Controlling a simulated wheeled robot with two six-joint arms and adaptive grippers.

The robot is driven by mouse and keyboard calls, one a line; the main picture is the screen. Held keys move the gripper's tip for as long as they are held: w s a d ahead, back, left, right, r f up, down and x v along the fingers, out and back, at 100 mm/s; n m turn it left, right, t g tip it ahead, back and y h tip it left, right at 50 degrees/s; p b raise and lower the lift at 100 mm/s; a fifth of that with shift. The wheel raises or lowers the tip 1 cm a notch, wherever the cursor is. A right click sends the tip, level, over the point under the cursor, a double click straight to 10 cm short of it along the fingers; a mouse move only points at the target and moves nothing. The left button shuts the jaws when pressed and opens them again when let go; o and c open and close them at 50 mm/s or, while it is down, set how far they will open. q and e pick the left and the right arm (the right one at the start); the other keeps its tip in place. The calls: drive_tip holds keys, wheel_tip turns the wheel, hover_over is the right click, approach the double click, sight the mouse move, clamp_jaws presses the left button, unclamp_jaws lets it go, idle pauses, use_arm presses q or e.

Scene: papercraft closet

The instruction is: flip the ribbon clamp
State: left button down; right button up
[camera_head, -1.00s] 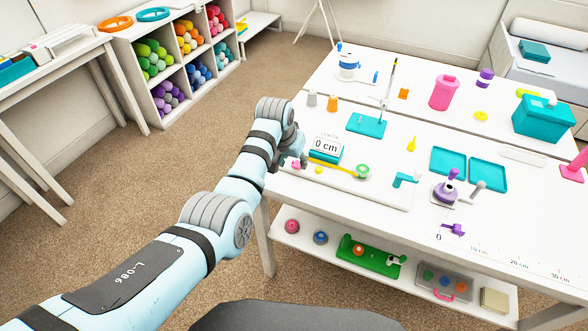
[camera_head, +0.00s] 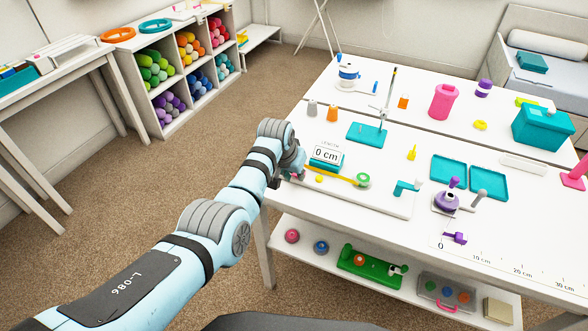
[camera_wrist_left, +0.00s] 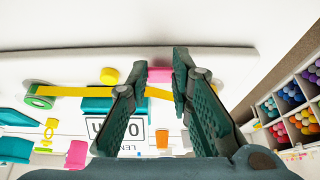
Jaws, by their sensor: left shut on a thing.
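The yellow ribbon (camera_head: 335,178) runs from a green-rimmed spool (camera_head: 362,180) leftward along a white board, in front of a teal display (camera_head: 327,158) reading 0 cm. In the left wrist view the ribbon (camera_wrist_left: 80,91) passes to the fingers. The pink part at the ribbon's end, which looks like the clamp (camera_wrist_left: 158,75), sits between the fingertips of my left gripper (camera_wrist_left: 162,72). My left gripper (camera_head: 290,174) is shut on it at the board's left end and mostly hides it in the head view. My right gripper is not in view.
A yellow knob (camera_head: 320,180) sits close to the ribbon. A teal stand (camera_head: 367,133) with a thin post is behind, and a teal bracket (camera_head: 404,188) is to the right. Two teal trays (camera_head: 488,181) lie farther right. The table's left edge is close to my arm.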

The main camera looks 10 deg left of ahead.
use_arm(q)
drive_tip(key=t+p, duration=0.1)
drive_tip(key=p, duration=0.3)
drive_tip(key=shift+s+r, duration=0.3)
drive_tip(key=shift+s, duration=0.1)
drive_tip(key=t+p, duration=0.1)
drive_tip(key=f+t+h+p, duration=0.1)
drive_tip(key=shift+a+f+t, duration=0.1)
drive_tip(key=shift+f+t, duration=0.4)
drive_tip(key=shift+t, duration=0.1)
drive_tip(key=c, duration=1.4)
unclamp_jaws()
drive_tip(key=shift+c, duration=0.2)
wheel_tip(320, 180, up, 10)
